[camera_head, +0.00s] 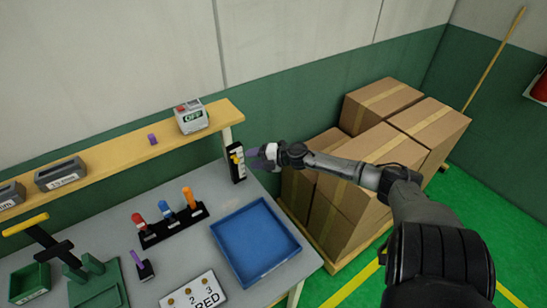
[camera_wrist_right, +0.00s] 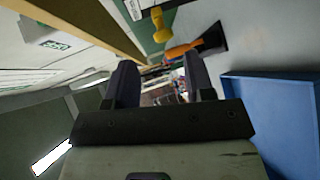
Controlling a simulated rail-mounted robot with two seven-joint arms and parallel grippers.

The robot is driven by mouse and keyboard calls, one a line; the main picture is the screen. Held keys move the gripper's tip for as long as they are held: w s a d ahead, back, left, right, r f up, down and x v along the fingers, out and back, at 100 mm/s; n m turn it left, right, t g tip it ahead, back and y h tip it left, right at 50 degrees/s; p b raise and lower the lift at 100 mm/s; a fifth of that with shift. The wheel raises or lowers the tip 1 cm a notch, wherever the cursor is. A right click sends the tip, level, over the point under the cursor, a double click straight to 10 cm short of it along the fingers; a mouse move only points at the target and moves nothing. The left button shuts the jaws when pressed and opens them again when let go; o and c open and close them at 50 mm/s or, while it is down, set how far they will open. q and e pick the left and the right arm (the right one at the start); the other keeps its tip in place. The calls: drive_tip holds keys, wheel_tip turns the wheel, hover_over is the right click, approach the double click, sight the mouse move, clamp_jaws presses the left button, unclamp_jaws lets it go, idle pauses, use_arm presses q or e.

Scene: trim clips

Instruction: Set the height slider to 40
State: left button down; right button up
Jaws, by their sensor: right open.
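The height slider (camera_head: 237,163) is a small upright black and white scale with a yellow knob, standing at the back right of the grey table under the shelf's end. What looks like its yellow knob (camera_wrist_right: 158,24) shows at the top of the right wrist view. Its reading is too small to tell. My right gripper (camera_head: 258,158) is just to the right of the slider, close to the knob; I cannot tell whether they touch. In the wrist view its two fingers (camera_wrist_right: 160,85) are apart with nothing held between them. My left gripper is not in view.
A wooden shelf (camera_head: 120,152) runs above the table, carrying an OFF box (camera_head: 191,117). A rack (camera_head: 173,226) holds red, blue and orange-handled pieces. A blue tray (camera_head: 254,243) lies in front of the slider. Cardboard boxes (camera_head: 370,170) stand right, behind my right arm.

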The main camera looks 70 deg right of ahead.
drive_tip(key=v, duration=0.7)
drive_tip(key=shift+s+p, duration=0.3)
drive_tip(key=shift+r, duration=0.1)
drive_tip(key=shift+d, duration=0.1)
